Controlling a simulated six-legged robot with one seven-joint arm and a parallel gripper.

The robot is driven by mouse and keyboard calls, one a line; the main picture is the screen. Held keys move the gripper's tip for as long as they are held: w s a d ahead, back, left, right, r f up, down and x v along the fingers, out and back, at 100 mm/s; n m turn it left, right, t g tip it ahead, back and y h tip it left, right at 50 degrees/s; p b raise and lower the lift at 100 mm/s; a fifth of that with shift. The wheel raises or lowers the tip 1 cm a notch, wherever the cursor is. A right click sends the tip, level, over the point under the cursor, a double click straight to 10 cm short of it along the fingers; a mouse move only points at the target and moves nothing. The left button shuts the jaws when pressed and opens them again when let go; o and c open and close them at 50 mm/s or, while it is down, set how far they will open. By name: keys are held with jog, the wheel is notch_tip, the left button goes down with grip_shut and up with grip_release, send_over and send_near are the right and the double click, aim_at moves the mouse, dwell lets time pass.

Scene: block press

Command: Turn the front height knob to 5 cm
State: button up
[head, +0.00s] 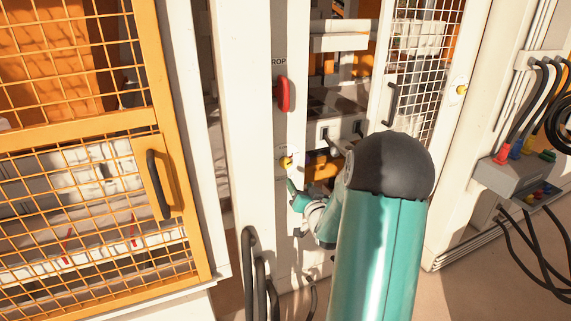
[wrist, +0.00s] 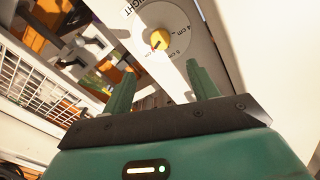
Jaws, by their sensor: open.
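The front height knob (wrist: 159,40) is yellow with a dark and red pointer mark. It sits on a white round dial (wrist: 180,27) marked with "4 cm", "5 cm" and part of the word "HEIGHT". In the head view the knob (head: 286,162) is small, on the white front post. My gripper (wrist: 160,82) is open and empty, its two green fingers spread below the dial in the wrist view, apart from the knob. In the head view my gripper (head: 294,192) is just below the knob, partly hidden by my arm.
A red lever (head: 283,94) is above the knob on the same post. An orange mesh door (head: 160,185) with a black handle stands at left. A white mesh door (head: 392,103) is at right. Dark hoses (head: 250,270) run beside the post's lower part.

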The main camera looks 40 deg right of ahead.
aim_at(287, 164)
jog(key=x, duration=1.3)
jog(key=shift+w+a, duration=0.1)
jog(key=shift+w, duration=0.2)
jog(key=shift+c, duration=0.5)
jog(key=c, duration=0.9)
